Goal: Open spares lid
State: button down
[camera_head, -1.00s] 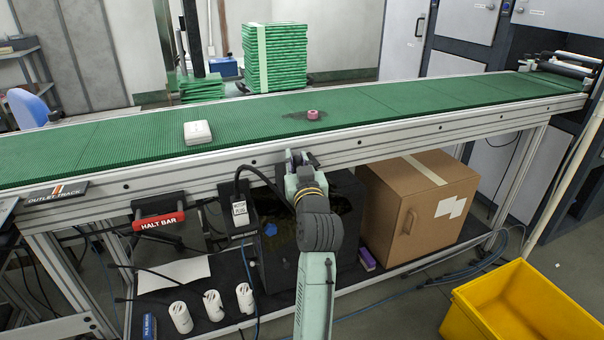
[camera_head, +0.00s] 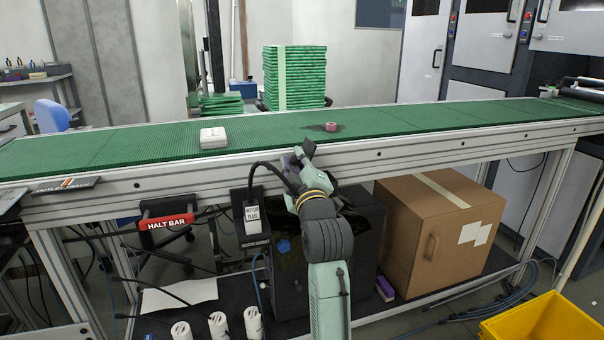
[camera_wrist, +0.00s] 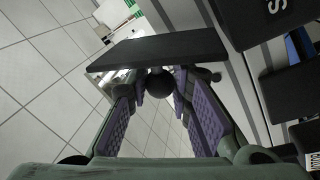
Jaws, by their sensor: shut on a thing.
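My gripper (camera_head: 297,161) is in front of the conveyor's side rail, above the open-topped black box under the belt. In the wrist view my gripper (camera_wrist: 160,86) has its purple-padded fingers closed around a round black knob (camera_wrist: 160,86). The knob sits at the edge of a flat dark panel (camera_wrist: 160,48), which looks like the lid and is seen at a slant. Another dark part with a white letter S (camera_wrist: 262,20) is at the top right. In the head view the arm hides much of the box, and no spares label can be read there.
The conveyor rail (camera_head: 400,160) runs close behind my gripper. A plug box (camera_head: 250,212) with a cable is just left, and a red halt bar (camera_head: 168,222) further left. A cardboard box (camera_head: 440,235) stands right, with a yellow bin (camera_head: 545,322) at the front right.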

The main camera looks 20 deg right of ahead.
jog(key=n+b, duration=0.1)
jog(key=n, duration=0.1)
jog(key=a+n+y+b, duration=0.1)
jog(key=n+b, duration=0.1)
jog(key=a+n+b, duration=0.1)
jog(key=n, duration=0.1)
jog(key=shift+a+f+y+b, duration=0.2)
jog(key=shift+f+y+b, duration=0.1)
jog(key=shift+f, duration=0.1)
jog(key=shift+n, duration=0.3)
jog(key=c, duration=1.4)
grip_release()
jog(key=shift+s, duration=0.1)
jog(key=s, duration=0.4)
jog(key=s+f, duration=0.1)
jog(key=s, duration=0.2)
jog(key=s+f, duration=0.1)
jog(key=s, duration=0.3)
jog(key=shift+s+d+f, duration=0.15)
jog(key=shift+s+d, duration=0.1)
jog(key=shift+s, duration=0.1)
